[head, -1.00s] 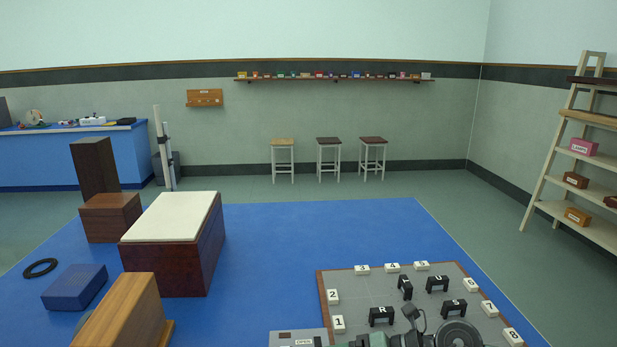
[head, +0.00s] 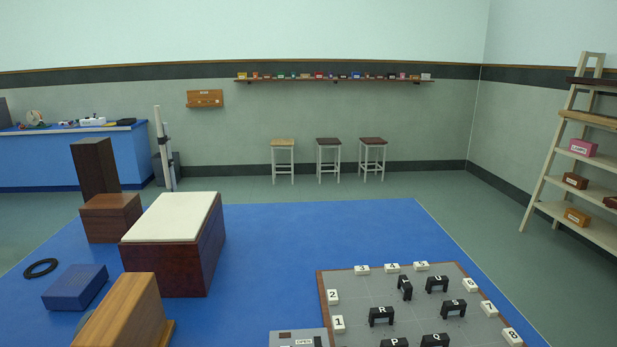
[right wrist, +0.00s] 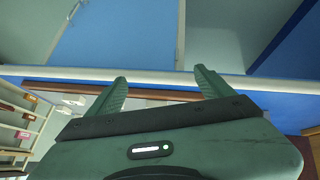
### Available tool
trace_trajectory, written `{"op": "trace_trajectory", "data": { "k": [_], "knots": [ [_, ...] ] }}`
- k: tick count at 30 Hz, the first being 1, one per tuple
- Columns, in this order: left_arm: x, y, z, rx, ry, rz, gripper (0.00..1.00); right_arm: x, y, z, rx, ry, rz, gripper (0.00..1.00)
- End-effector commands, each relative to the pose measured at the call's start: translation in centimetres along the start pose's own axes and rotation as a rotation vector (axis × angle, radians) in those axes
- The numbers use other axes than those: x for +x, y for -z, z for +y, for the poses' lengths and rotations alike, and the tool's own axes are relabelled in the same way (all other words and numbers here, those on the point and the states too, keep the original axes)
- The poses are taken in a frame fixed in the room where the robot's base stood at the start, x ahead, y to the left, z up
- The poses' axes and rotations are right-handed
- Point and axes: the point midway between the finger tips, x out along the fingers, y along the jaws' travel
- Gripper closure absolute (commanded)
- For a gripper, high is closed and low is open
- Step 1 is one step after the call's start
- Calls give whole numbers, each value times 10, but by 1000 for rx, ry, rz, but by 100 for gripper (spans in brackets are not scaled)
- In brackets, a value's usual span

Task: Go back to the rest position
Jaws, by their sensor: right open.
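My right gripper (right wrist: 160,88) shows in the right wrist view as two green fingers set well apart, with nothing between them. It is open and empty. Neither gripper shows in the head view now. My left gripper is in no view. In the head view, a board (head: 350,300) with numbered white blocks and several lettered black pieces lies at the lower right.
A box with a white top (head: 175,215) stands on the blue mat (head: 300,235). Beside it are wooden blocks, a blue block (head: 75,287) and a black ring (head: 40,268). A ladder shelf (head: 547,170) stands right. The middle of the mat is clear.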

Motion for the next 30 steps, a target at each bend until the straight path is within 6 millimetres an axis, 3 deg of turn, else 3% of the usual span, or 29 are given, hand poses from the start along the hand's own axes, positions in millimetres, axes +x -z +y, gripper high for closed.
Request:
{"op": "trace_trajectory", "data": {
  "k": [3, 9, 20, 26, 30],
  "knots": [
    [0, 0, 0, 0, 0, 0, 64, -12, -41, -13, 35, 61, -138, 18],
    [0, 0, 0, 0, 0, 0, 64, -38, -98, -34, 74, 160, -340, 18],
    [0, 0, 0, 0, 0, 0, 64, 55, -144, -55, 63, 166, -377, 18],
    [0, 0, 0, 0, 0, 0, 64, 119, -202, -74, 55, 174, -414, 18],
    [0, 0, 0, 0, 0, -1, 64, 162, -266, -90, 47, 180, -446, 18]
  ]
}}
